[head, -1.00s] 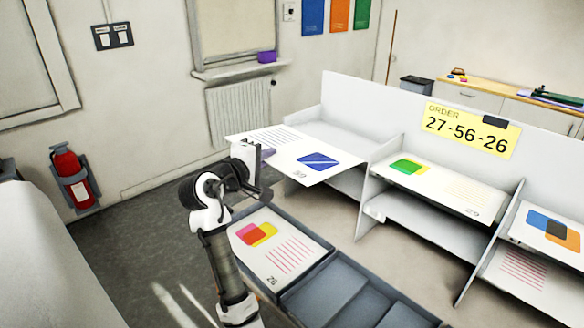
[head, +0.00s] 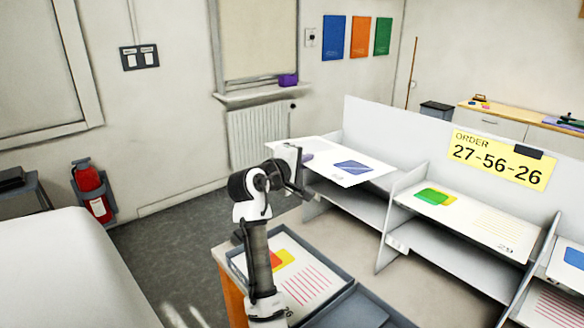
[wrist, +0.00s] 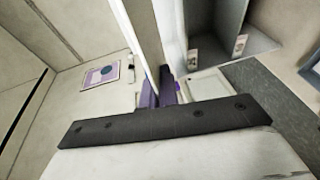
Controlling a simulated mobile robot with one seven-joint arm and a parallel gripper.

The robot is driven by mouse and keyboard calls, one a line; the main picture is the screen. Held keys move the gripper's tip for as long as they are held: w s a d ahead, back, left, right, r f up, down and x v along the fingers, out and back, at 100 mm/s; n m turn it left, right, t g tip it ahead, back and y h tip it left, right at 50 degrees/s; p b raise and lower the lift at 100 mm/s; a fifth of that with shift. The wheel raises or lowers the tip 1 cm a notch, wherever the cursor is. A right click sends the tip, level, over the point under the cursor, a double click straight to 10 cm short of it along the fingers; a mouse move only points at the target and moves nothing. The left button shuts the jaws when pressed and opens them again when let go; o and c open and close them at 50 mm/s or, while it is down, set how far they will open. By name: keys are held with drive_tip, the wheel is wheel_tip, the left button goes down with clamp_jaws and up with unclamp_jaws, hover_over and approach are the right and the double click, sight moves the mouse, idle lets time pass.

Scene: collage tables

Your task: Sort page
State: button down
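A white page (head: 372,177) with a blue shape and printed lines lies level at the top of the left shelf bay, its left part jutting out. In the wrist view the purple fingers (wrist: 158,92) are close together around the thin pale sheet, seen edge-on. A page (head: 300,290) with red and yellow shapes and red lines lies in the grey tray (head: 335,268), partly hidden by my arm. The yellow card (head: 500,157) reads ORDER 27-56-26.
A page (head: 465,220) with a green and yellow shape, marked 29, lies on the middle bay's top shelf. Two more pages (head: 572,258) (head: 550,308) lie in the right bay. Upright dividers (head: 388,225) separate the bays. The lower left and middle shelves look empty.

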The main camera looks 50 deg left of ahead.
sight(331, 155)
drive_tip(key=w, duration=0.3)
drive_tip(key=w+f+b, duration=0.1)
drive_tip(key=w, duration=0.5)
drive_tip(key=shift+w+d+f, duration=0.2)
drive_tip(key=shift+w+d, duration=0.05)
drive_tip(key=shift+d, duration=0.15)
drive_tip(key=shift+s+f+b, duration=0.15)
drive_tip(key=shift+f+b, duration=0.45)
drive_tip(key=shift+f, duration=0.65)
drive_tip(key=shift+s+f+b, duration=0.15)
drive_tip(key=shift+f+b, duration=0.45)
drive_tip(key=shift+f, duration=0.65)
drive_tip(key=c, duration=2.1)
unclamp_jaws()
drive_tip(key=o, duration=0.5)
drive_tip(key=shift+s, duration=0.15)
drive_tip(key=b+v, duration=0.3)
drive_tip(key=v, duration=1)
drive_tip(key=shift+s+b, duration=0.25)
drive_tip(key=shift+b, duration=0.05)
